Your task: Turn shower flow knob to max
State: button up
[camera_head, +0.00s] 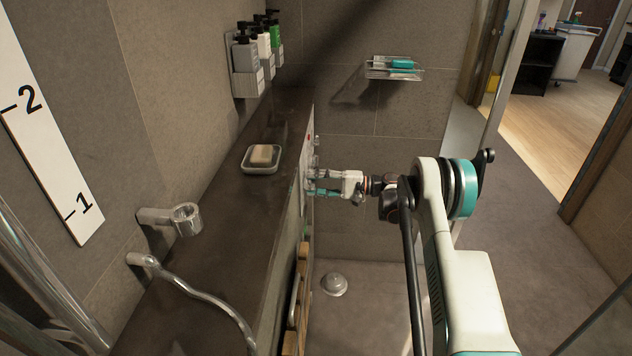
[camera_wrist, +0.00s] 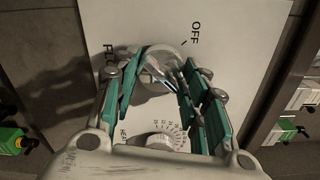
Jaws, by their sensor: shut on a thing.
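In the wrist view, a white panel (camera_wrist: 235,50) carries a round metallic flow knob (camera_wrist: 165,50), with the word OFF and a tick at its upper right and a partly hidden label, seemingly FLOW, at its left. My gripper (camera_wrist: 158,76), with teal finger pads, is shut on this knob, one finger on each side. The knob's pointer is not clear. Below it, a numbered heat dial (camera_wrist: 166,138) is partly covered by my gripper. In the head view, my gripper (camera_head: 322,184) reaches left to the panel's edge-on face (camera_head: 306,165); the knob's setting cannot be read there.
A dark ledge (camera_head: 215,225) runs behind the panel, with a soap dish (camera_head: 262,168) on it. A shower hose (camera_head: 205,296) and holder (camera_head: 186,219) are at the left. A wire shelf (camera_head: 394,72) hangs on the far wall. Open floor (camera_head: 520,230) lies to the right.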

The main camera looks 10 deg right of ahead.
jog(key=o, duration=1.1)
jog(key=shift+r, duration=0.1)
jog(key=shift+c, duration=0.2)
jog(key=shift+d, duration=0.1)
jog(key=v, duration=1.1)
jog(key=shift+s+d, duration=0.2)
jog(key=shift+d, duration=0.15)
jog(key=shift+r, duration=0.15)
